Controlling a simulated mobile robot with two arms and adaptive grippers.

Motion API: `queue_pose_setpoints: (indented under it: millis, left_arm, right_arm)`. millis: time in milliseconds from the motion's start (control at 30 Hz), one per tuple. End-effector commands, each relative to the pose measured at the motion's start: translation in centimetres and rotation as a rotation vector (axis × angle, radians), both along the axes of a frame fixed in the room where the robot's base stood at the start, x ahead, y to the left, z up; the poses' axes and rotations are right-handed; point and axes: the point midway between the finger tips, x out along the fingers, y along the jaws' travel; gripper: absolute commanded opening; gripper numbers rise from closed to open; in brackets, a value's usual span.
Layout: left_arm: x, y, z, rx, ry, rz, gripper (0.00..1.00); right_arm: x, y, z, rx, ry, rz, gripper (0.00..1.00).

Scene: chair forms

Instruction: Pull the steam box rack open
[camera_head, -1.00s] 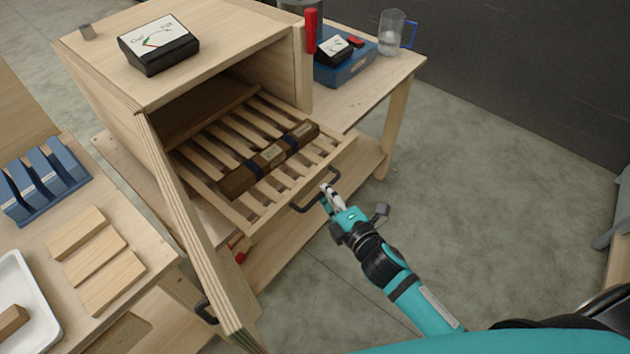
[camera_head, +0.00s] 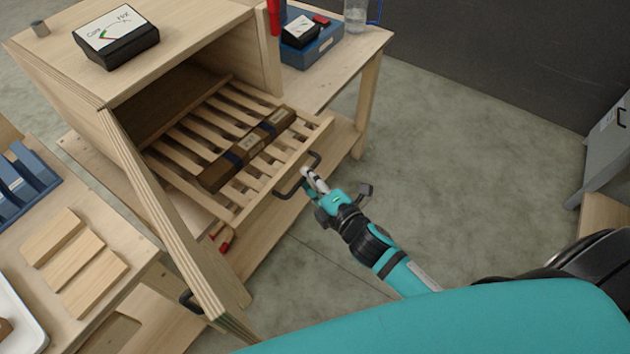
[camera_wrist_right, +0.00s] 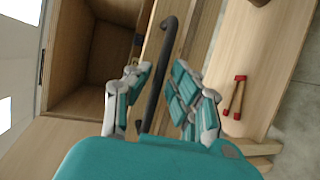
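The steam box (camera_head: 190,55) is a wooden cabinet with its door (camera_head: 170,210) swung open. Its slatted wooden rack (camera_head: 285,165) sticks partly out of the front, with a dark brown bar (camera_head: 245,148) lying across the slats. A dark curved handle (camera_head: 283,191) is on the rack's front. My right gripper (camera_head: 308,178) is at this handle. In the right wrist view, the handle (camera_wrist_right: 168,40) passes between the fingers of the right gripper (camera_wrist_right: 160,90), which stand apart with a gap beside the bar. My left gripper is not in view.
A black gauge box (camera_head: 115,37) sits on top of the steam box. A table at left holds wooden blocks (camera_head: 75,262) and a blue rack (camera_head: 20,185). Open floor (camera_head: 440,190) lies to the right.

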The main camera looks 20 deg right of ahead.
Motion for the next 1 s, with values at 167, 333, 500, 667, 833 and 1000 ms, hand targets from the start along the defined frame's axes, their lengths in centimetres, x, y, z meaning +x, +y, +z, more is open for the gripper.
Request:
queue_pose_setpoints:
  millis: [167,333,500,667,833,1000]
  left_arm:
    - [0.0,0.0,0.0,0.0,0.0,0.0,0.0]
    - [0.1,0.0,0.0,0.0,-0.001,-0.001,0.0]
    - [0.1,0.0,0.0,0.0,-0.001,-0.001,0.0]
    - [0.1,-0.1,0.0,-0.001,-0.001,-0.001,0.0]
    - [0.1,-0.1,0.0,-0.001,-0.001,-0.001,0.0]
    - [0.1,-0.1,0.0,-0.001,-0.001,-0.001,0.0]
  right_arm:
    - [-1.8,-0.5,0.2,0.0,0.003,0.0,0.21]
    - [-5.3,-1.2,0.8,0.001,0.004,-0.001,0.21]
    - [-8.6,-2.0,1.4,0.001,0.005,-0.001,0.21]
    - [-10.5,-2.4,1.9,0.0,0.003,0.0,0.21]
    - [-11.4,-2.7,2.1,-0.001,0.002,-0.001,0.21]
    - [-11.5,-2.7,2.1,0.0,0.001,0.0,0.21]
